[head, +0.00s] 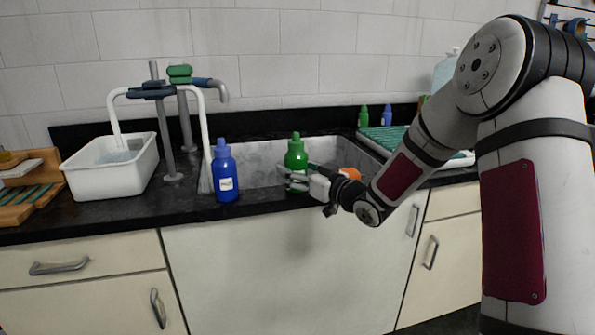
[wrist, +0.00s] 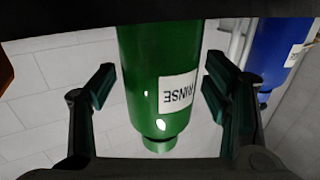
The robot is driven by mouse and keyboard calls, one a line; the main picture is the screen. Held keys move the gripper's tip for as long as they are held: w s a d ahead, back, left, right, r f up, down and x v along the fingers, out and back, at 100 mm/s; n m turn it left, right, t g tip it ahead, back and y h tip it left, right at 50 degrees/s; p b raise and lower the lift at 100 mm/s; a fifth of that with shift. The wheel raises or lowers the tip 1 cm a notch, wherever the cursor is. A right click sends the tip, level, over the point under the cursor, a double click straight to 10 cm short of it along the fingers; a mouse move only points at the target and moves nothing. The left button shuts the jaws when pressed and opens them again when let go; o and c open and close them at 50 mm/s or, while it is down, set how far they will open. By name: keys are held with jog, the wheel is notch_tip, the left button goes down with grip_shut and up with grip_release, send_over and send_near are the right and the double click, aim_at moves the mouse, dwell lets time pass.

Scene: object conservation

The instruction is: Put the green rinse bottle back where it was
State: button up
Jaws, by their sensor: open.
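The green rinse bottle (head: 296,157) is upright at the front edge of the sink, right of the blue bottle. Its base is partly hidden behind my gripper (head: 296,178). In the wrist view the green bottle (wrist: 155,65) fills the middle, with a white label reading RINSE. My gripper (wrist: 160,82) is open, with one finger on each side of the bottle. Gaps show between both fingers and the bottle, so it is not gripped.
A blue bottle (head: 226,180) stands on the front counter edge; it also shows in the wrist view (wrist: 278,48). A smaller green bottle (head: 363,118) and blue bottle (head: 387,117) stand at the back right. An orange object (head: 350,173) is beside my gripper. A white basin (head: 85,178) sits left.

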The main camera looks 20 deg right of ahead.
jog(key=shift+r, duration=0.15)
jog(key=shift+s+d, duration=0.15)
jog(key=shift+s, duration=0.15)
jog(key=s+d+r+m+g+h+p, duration=0.1)
jog(key=s+d+g+h, duration=0.25)
jog(key=s, duration=0.45)
jog(key=s+d+r+m+g+h, duration=0.15)
jog(key=s+h, duration=0.25)
jog(key=s, duration=0.5)
jog(key=s+d+m+g+h+p, duration=0.1)
jog(key=s+d+m+g+h, duration=0.2)
jog(key=s, duration=0.5)
jog(key=s+a+g+y, duration=0.1)
jog(key=s+a+g, duration=0.2)
jog(key=s, duration=1)
jog(key=s+a+g+y, duration=0.1)
jog(key=s+a+g, duration=0.3)
jog(key=s, duration=1)
jog(key=shift+s+a+f, duration=0.2)
jog(key=shift+s+a, duration=0.05)
jog(key=shift+a, duration=0.25)
